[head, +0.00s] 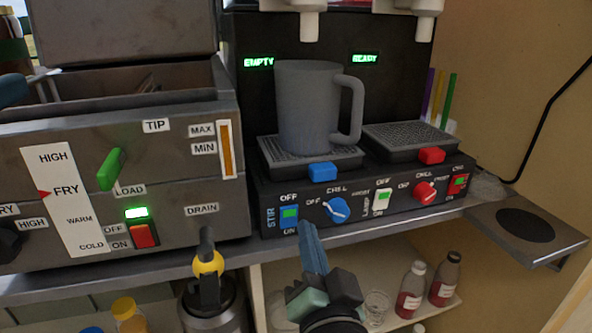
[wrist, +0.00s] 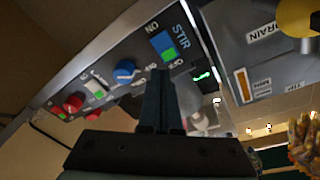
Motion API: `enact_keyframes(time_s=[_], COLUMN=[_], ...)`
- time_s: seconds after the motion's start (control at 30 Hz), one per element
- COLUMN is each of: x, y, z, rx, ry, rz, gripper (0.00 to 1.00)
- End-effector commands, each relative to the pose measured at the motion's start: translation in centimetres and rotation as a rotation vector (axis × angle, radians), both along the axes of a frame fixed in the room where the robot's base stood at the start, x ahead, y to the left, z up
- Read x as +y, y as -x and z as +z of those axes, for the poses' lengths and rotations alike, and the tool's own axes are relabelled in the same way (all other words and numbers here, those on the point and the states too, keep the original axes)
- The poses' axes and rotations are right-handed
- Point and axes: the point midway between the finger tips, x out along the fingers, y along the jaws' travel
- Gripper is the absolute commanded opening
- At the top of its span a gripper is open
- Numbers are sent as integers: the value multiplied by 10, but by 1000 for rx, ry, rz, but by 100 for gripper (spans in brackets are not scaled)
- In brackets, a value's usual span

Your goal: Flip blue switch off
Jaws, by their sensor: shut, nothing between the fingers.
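The blue switch (head: 289,218) is on the black machine's front panel, with STIR beside it, OFF above and ON below. It has a blue part and a lit green part. It also shows in the wrist view (wrist: 163,42), which is turned over, with the green part on the OFF side. My gripper (head: 306,226) is shut and empty, fingers pointing up, just right of and below the switch in the head view. In the wrist view the fingertips (wrist: 160,73) are close below the switch; I cannot tell whether they touch anything.
A blue knob (head: 336,210) is just right of the switch, with a white switch (head: 381,202) and red knob (head: 424,192) beyond. A grey mug (head: 307,108) stands above on the drip tray. The fryer (head: 190,210) is at the left. Bottles (head: 412,285) stand on the shelf below.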

Motion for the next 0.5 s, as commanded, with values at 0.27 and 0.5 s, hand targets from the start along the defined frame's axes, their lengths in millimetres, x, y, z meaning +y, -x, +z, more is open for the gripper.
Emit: enact_keyframes(time_s=[0.27,0.5], x=[-7,-10], y=[5,15], z=[18,24], rx=[137,249], ry=[-140,-269], rz=[20,31], gripper=[0,0])
